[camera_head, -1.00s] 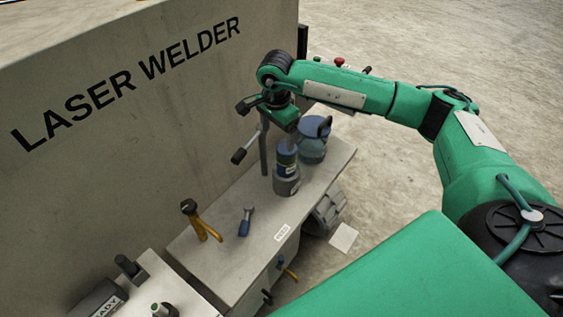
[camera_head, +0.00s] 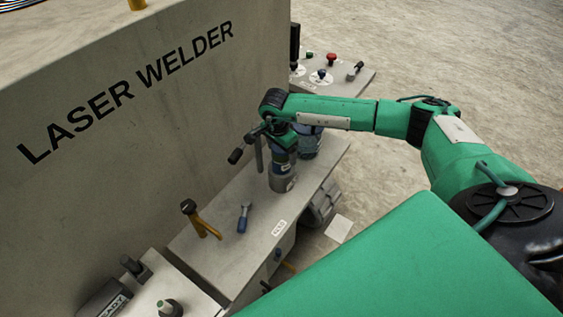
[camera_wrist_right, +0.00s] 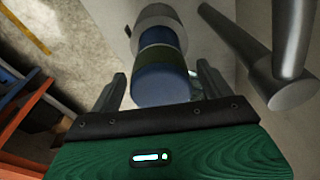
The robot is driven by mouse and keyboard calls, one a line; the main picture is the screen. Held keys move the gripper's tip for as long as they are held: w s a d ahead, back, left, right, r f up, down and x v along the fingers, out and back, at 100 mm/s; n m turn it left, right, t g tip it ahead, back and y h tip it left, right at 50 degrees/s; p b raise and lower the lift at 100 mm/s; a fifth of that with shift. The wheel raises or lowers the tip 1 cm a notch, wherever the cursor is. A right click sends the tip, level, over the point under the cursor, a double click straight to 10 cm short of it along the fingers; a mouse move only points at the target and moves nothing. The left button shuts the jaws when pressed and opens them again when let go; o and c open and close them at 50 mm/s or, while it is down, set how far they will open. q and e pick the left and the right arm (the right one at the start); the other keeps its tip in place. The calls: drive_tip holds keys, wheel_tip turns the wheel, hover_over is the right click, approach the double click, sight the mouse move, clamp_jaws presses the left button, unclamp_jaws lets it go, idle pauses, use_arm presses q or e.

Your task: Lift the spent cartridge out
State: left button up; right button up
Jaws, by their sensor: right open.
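The spent cartridge, a blue cylinder with a dark green band (camera_head: 283,162), stands upright in a grey round holder (camera_head: 284,183) on the bench. My right gripper (camera_head: 281,140) is over its top, pointing down. In the right wrist view the cartridge (camera_wrist_right: 160,82) reaches between the two fingers of the open gripper (camera_wrist_right: 160,78), one finger on each side. A gap shows at the left finger; contact at the right is unclear. The cartridge's lower end is hidden in the holder. My left gripper is not in view.
A grey post with a dark handle (camera_head: 236,156) stands close to the left of the gripper. A blue translucent jar (camera_head: 311,143) sits just behind. A yellow-handled tool (camera_head: 203,224) and a blue tool (camera_head: 243,218) are nearer on the bench. The laser welder wall (camera_head: 130,130) rises at left.

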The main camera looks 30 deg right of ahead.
drive_tip(key=shift+d+f, duration=0.15)
drive_tip(key=shift+f, duration=1.05)
drive_tip(key=c, duration=1.7)
drive_tip(key=shift+w+r, duration=0.1)
drive_tip(key=shift+c, duration=0.2)
drive_tip(key=shift+r, duration=0.1)
